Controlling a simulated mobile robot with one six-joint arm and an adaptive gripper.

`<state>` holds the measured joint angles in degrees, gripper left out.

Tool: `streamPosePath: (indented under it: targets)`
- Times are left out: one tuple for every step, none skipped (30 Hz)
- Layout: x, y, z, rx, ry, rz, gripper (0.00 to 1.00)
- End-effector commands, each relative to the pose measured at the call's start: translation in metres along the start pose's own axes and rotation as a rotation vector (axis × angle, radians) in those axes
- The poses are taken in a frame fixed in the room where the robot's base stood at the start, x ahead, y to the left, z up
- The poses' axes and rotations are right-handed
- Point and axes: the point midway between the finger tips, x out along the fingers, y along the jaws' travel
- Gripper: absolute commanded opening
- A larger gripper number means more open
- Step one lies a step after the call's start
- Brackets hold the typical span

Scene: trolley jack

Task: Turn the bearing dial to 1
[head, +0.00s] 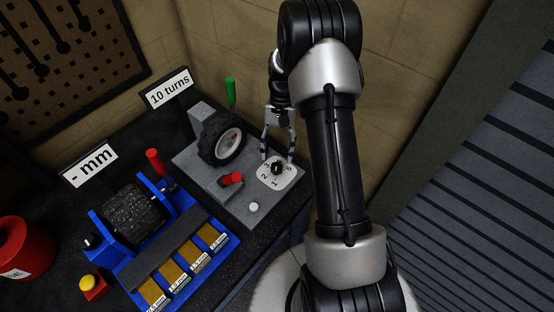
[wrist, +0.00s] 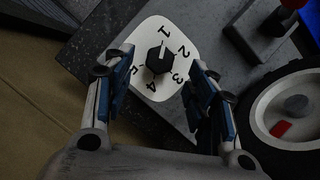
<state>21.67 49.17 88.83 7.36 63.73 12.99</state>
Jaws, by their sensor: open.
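The bearing dial is a black knob (head: 277,169) on a white plate (head: 264,179) marked with numbers, on the right part of a grey base. In the wrist view the knob (wrist: 159,61) sits at the centre of the plate (wrist: 148,33), with 1 to 5 printed around it. A faint light mark seems to lie on its side toward 1 and 2, but I cannot tell its exact setting. My gripper (head: 277,157) is open above the dial. In the wrist view its fingers (wrist: 160,72) stand on either side of the knob, apart from it.
A blue machine (head: 183,270) and a yellow button (head: 87,282) stand further left. A wall rises behind.

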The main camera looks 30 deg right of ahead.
Motion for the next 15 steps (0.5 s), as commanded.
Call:
streamPosePath:
  targets:
    - [-0.013,0.000,-0.001,0.000,0.005,-0.002,0.52]
    - [-0.019,0.000,-0.001,0.000,0.004,-0.001,0.52]
    - [-0.028,0.000,-0.001,0.000,0.005,-0.001,0.52]
    - [-0.034,0.000,-0.001,0.000,0.005,-0.002,0.52]
    - [-0.040,0.000,-0.001,0.000,0.004,-0.001,0.52]
    - [-0.047,0.000,-0.001,0.000,0.004,-0.001,0.52]
    - [-0.052,0.000,0.000,0.000,0.002,-0.001,0.52]
    - [-0.056,0.000,-0.001,-0.001,0.003,-0.001,0.52]
    - [-0.061,0.000,0.000,-0.001,0.001,-0.001,0.52]
    - [-0.065,0.000,-0.001,-0.001,0.002,-0.001,0.52]
    - [-0.068,0.000,-0.001,-0.001,0.002,-0.001,0.52]
    - [-0.071,0.000,0.000,-0.001,0.001,-0.001,0.52]
    - [-0.073,0.000,0.000,-0.001,0.000,0.000,0.52]
    - [-0.074,0.000,0.000,-0.001,0.000,0.000,0.52]
    - [-0.075,0.000,0.000,-0.001,0.000,0.000,0.52]
